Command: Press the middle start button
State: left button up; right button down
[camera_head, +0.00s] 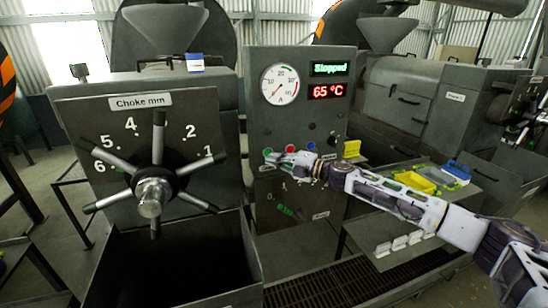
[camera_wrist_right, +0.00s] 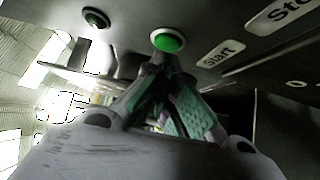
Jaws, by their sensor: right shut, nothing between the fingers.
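The grey control panel (camera_head: 249,115) stands in the middle of the head view. In the right wrist view, a round green button (camera_wrist_right: 168,40) in a pale ring sits beside a label reading "Start" (camera_wrist_right: 221,53). My right gripper (camera_head: 270,158) is at the lower left of the panel's button row, shut and empty. In the wrist view its fingertips (camera_wrist_right: 162,62) are right at the lower edge of the green button; I cannot tell whether they touch it. The panel display (camera_head: 329,69) reads "Stopped". My left gripper is not in view.
A red button (camera_head: 290,149), a blue button (camera_head: 312,146) and a black knob (camera_head: 333,140) line the panel right of my gripper. The choke handwheel (camera_head: 154,193) with long spokes stands at left.

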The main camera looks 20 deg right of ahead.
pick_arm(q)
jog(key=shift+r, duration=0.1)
pick_arm(e)
jog(key=shift+w, duration=0.4)
jog(key=shift+w+r+p, duration=0.1)
jog(key=shift+w+p, duration=0.25)
jog(key=shift+p, duration=0.1)
jog(key=shift+w+d+r, duration=0.1)
jog(key=shift+w+d, duration=0.05)
jog(key=shift+w, duration=0.2)
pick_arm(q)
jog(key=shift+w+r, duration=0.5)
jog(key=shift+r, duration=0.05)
pick_arm(e)
jog(key=shift+r, duration=0.1)
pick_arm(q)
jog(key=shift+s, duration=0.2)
